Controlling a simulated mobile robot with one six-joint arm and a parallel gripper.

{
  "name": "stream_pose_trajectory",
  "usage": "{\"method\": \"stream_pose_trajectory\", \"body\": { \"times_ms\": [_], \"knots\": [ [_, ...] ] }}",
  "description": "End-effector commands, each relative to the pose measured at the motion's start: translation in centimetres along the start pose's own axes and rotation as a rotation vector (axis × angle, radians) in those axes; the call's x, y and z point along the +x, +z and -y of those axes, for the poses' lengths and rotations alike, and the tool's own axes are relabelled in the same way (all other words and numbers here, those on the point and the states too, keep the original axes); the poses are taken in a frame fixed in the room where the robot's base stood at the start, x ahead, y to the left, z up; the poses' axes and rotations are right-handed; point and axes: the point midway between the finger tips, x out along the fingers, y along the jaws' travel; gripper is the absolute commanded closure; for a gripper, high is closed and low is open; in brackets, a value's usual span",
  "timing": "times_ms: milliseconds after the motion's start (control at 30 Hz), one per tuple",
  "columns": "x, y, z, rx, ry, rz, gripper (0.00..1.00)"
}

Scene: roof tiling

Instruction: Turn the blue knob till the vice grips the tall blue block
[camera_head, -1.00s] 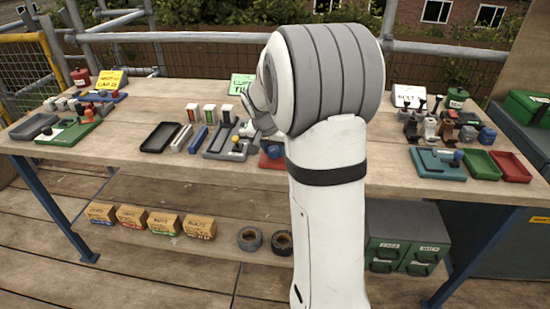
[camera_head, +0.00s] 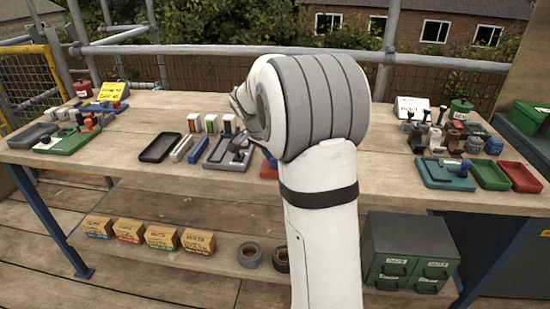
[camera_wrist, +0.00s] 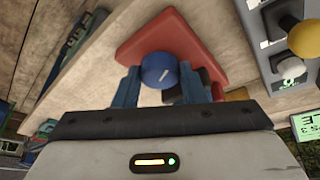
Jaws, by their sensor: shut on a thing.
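The blue knob (camera_wrist: 158,70) with a pale mark on its face shows in the wrist view above a red base (camera_wrist: 168,32). My gripper (camera_wrist: 158,84) is shut on the knob, one fingertip on each side. A dark part lies partly hidden behind the right fingertip. In the head view a piece of the red base (camera_head: 268,166) shows beside my arm, which hides my gripper and the knob. I cannot make out the tall blue block or the vice jaws for certain in either view.
A grey fixture with a yellow ball (camera_wrist: 304,38) stands close right of the red base in the wrist view. A black tray (camera_head: 160,147) and a blue bar (camera_head: 198,141) lie to the left on the bench. A teal fixture (camera_head: 432,172) and green tray (camera_head: 491,175) lie right.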

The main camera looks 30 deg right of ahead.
Motion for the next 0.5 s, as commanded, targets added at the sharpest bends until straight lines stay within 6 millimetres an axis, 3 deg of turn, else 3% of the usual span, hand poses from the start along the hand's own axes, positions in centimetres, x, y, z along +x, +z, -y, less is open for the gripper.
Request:
{"method": "stream_pose_trajectory", "body": {
  "times_ms": [267,300,400,500],
  "knots": [
    [0.07,-0.07,-0.16,-0.001,0.005,0.0,0.85],
    [0.08,-0.07,-0.17,-0.001,0.005,0.0,0.6],
    [0.07,-0.05,-0.14,-0.001,0.004,0.0,0.54],
    [0.06,-0.03,-0.1,-0.001,0.003,0.0,0.54]
  ]
}}
